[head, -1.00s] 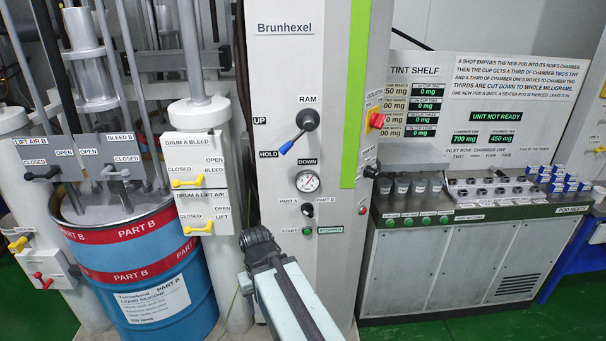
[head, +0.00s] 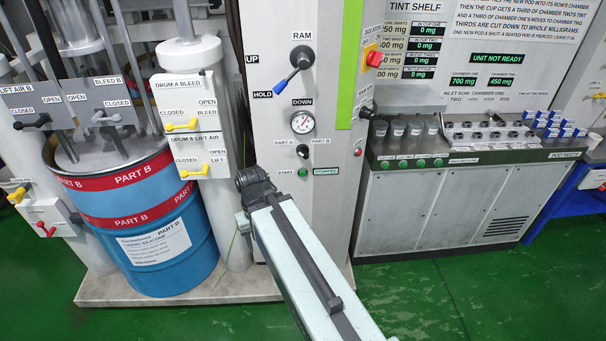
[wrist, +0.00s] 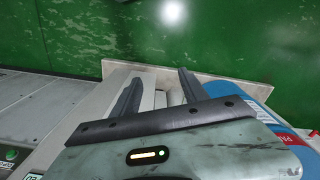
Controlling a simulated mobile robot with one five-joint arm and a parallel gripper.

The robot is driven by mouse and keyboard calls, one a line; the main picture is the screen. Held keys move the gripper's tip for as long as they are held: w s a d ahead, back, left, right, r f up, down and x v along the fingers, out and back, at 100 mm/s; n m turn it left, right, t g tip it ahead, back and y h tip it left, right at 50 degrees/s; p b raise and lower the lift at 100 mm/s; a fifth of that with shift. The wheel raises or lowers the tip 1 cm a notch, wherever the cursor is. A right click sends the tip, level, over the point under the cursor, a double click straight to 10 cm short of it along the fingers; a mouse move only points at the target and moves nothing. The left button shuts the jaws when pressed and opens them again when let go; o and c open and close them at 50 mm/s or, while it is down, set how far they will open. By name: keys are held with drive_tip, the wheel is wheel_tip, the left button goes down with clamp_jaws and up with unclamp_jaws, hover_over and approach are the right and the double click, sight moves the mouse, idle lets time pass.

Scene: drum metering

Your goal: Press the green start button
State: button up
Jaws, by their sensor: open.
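The green start button (head: 302,172) is on the grey Brunhexel cabinet (head: 279,130) in the head view, right of the START label and left of a green STOPPED display (head: 326,171). My arm reaches up to the lower left of the button, and its dark end is apart from it in the picture. My gripper (wrist: 158,80) is open and empty in the wrist view, its two dark fingers pointing towards the pale base plate and green floor. The fingers cannot be made out in the head view. I cannot identify the start button in the wrist view.
Above the button are a black part selector (head: 303,151), a pressure gauge (head: 302,122) and a blue-tipped ram lever (head: 293,70). A blue drum (head: 165,265) stands left. The tint bench (head: 425,205) at right has several similar green buttons. Green floor (head: 440,300) is clear in front.

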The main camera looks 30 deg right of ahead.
clamp_jaws()
idle(1.5)
